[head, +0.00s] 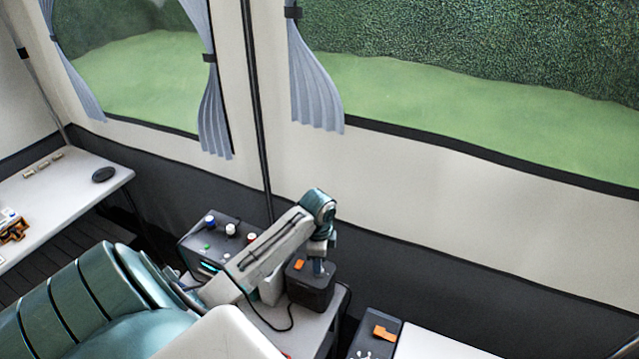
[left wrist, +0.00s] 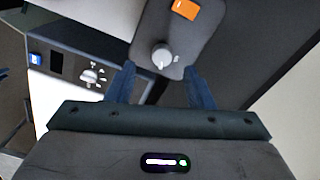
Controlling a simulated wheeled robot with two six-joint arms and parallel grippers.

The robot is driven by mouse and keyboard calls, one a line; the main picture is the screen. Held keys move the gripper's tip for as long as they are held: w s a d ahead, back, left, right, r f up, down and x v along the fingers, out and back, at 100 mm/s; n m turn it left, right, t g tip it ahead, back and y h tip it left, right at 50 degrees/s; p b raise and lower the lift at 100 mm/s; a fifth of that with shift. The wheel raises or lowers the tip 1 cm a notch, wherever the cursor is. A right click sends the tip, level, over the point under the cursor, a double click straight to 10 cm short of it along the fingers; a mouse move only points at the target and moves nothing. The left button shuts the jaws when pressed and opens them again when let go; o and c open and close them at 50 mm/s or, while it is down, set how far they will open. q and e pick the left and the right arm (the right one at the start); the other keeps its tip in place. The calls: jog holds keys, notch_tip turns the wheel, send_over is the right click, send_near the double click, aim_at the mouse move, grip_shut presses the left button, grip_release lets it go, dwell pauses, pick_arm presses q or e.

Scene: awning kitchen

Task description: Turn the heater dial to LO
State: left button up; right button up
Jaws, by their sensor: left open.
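A dark box (head: 311,287) with an orange patch stands on the small table, below my left gripper (head: 318,266). In the left wrist view the same dark box (left wrist: 200,42) has a round grey dial (left wrist: 161,55) with a light pointer mark on top. My left gripper (left wrist: 161,86) is open there, its two blue fingers apart, one toward each side of the dial. I cannot tell if they touch it. No LO lettering is legible, and I cannot tell for sure that this box is the heater. My right gripper is not in view.
A white unit (left wrist: 70,90) with a small display and another knob (left wrist: 92,76) is beside the dark box. A grey box (head: 232,229) with several coloured knobs stands to the left. A grey unit (head: 380,327) with an orange patch stands at the lower right. A cable hangs near the table.

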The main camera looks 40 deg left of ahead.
pick_arm(q)
jog(key=f, duration=0.3)
jog(key=shift+w+p, duration=0.2)
jog(key=shift+p, duration=0.15)
jog(key=shift+w+f, duration=0.1)
jog(key=shift+f, duration=0.85)
jog(key=c, duration=0.8)
jog(key=shift+c, duration=1.1)
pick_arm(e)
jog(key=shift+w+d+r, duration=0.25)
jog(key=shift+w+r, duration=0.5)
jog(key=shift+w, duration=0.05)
